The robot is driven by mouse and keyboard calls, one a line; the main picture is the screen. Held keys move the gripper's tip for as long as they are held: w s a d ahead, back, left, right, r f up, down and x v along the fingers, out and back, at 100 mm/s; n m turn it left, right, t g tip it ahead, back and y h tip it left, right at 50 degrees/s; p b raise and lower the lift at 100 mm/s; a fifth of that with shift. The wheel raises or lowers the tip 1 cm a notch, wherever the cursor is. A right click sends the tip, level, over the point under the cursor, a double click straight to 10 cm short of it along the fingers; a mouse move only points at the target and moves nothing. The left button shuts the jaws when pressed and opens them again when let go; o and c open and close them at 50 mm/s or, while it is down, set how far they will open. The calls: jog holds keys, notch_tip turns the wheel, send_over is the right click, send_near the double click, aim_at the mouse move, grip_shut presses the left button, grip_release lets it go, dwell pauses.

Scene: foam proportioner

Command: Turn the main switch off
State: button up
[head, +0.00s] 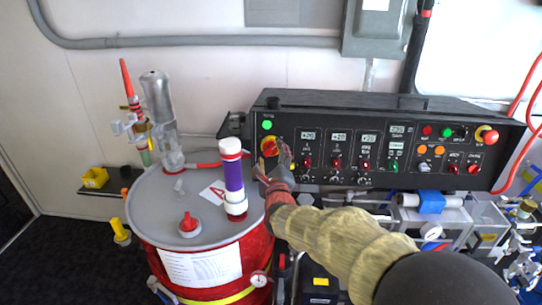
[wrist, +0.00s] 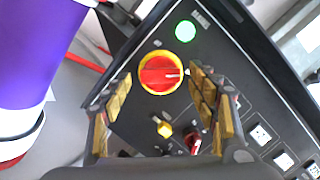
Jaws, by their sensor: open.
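The main switch is a red rotary knob on a yellow ring (wrist: 161,75) at the left end of the black control panel. In the head view the switch (head: 268,146) is partly covered by my gripper (head: 279,165). A green lamp (wrist: 185,31) glows above the switch. In the wrist view my gripper (wrist: 160,82) is open, with its padded fingers on either side of the switch in the picture. The right finger appears close to the ring's edge. The knob's white mark points toward the right finger. I cannot tell whether either finger touches the knob.
The black control panel (head: 455,112) carries several other knobs, displays and buttons. A red drum with a grey lid (head: 150,205) stands left of the panel. A purple and white cylinder (head: 233,178) rises close beside my gripper. Pipes and valves lie below the panel at right.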

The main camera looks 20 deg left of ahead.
jog(key=shift+w+a, duration=0.1)
jog(key=shift+w, duration=0.2)
jog(key=shift+c, duration=0.3)
jog(key=c, duration=1.1)
